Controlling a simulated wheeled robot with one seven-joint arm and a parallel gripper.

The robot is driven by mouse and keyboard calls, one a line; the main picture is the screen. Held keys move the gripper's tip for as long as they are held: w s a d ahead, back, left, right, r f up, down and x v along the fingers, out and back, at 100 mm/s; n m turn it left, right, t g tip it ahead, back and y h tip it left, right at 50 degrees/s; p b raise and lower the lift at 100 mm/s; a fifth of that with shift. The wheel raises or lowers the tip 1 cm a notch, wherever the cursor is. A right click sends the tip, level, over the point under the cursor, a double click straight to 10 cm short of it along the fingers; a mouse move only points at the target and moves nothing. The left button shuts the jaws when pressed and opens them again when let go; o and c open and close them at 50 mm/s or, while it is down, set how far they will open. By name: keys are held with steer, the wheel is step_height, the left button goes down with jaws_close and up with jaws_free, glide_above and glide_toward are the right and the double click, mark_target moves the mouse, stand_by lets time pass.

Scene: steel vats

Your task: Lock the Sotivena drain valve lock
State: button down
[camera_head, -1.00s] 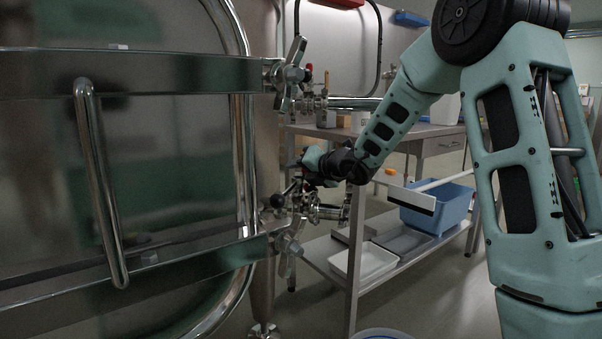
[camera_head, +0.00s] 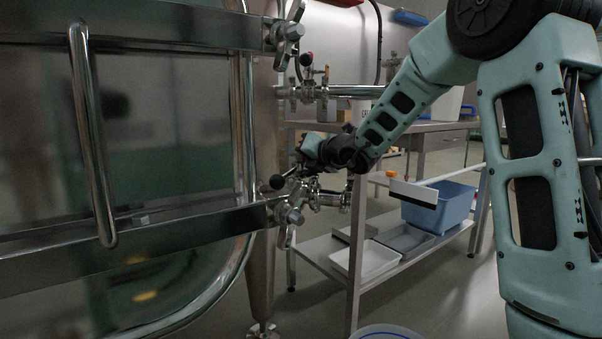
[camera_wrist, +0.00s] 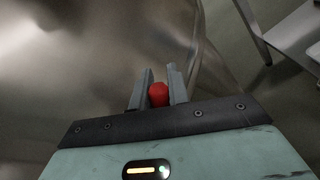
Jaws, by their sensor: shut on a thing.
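The drain valve (camera_head: 316,197) is a steel fitting low on the right side of the vat, with a black ball knob (camera_head: 277,182) at its left. My gripper (camera_head: 298,168) is just above the valve in the head view, and the arm comes in from the right. In the wrist view my gripper (camera_wrist: 159,84) is shut on a small red part (camera_wrist: 158,95), which sits between the two grey fingers. The red part appears to belong to the valve lock. Its lower portion is hidden by the gripper, and its lock position cannot be told.
The steel vat door has a long bar handle (camera_head: 93,135) and winged clamps (camera_head: 289,213) near the valve. An upper valve (camera_head: 307,92) sticks out above. A steel table (camera_head: 415,127) stands behind, with a blue bin (camera_head: 437,208) and trays on its lower shelf.

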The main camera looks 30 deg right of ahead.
steer(key=n+t+b, duration=0.1)
steer(key=b, duration=0.4)
steer(key=s+a+r+n+t+b, duration=0.1)
steer(key=n+b, duration=0.1)
steer(key=b, duration=0.4)
steer(key=n+t+b, duration=0.1)
steer(key=b, duration=0.4)
steer(key=shift+s+a+r+n+b, duration=0.2)
steer(key=shift+a+r+n+b, duration=0.05)
steer(key=shift+a+n+b, duration=0.05)
steer(key=shift+r+t, duration=0.2)
steer(key=shift+t, duration=0.1)
steer(key=c, duration=1.4)
jaws_free()
steer(key=shift+o, duration=0.2)
steer(key=shift+s, duration=0.15)
